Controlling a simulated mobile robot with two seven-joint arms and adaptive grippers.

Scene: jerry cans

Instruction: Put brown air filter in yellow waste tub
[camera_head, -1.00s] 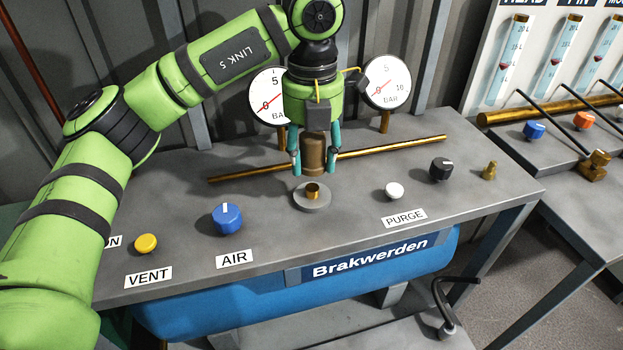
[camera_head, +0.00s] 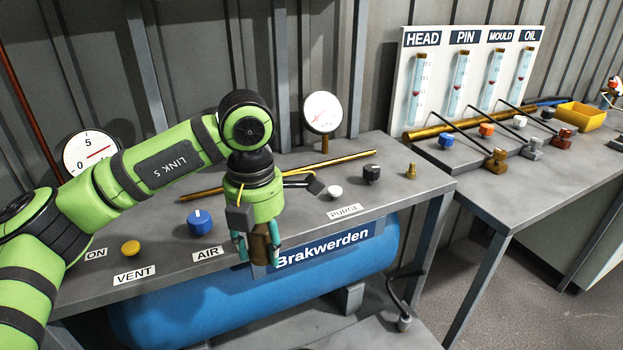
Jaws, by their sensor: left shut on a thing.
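My left gripper (camera_head: 259,248) is shut on the brown air filter (camera_head: 260,241), a small brown cylinder held upright between its teal fingers. The filter hangs in front of the grey bench's front edge, above the blue tank in the picture. The yellow waste tub (camera_head: 582,116) stands far to the right on the second bench, well apart from the gripper. It is open at the top, and its inside shows no contents that I can make out. My right gripper is not in view.
The grey bench (camera_head: 330,222) carries a blue AIR knob (camera_head: 200,222), a yellow button (camera_head: 130,248), a black knob (camera_head: 371,173) and a brass pipe. On the second bench, levers and a brass valve (camera_head: 496,160) stand left of the tub.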

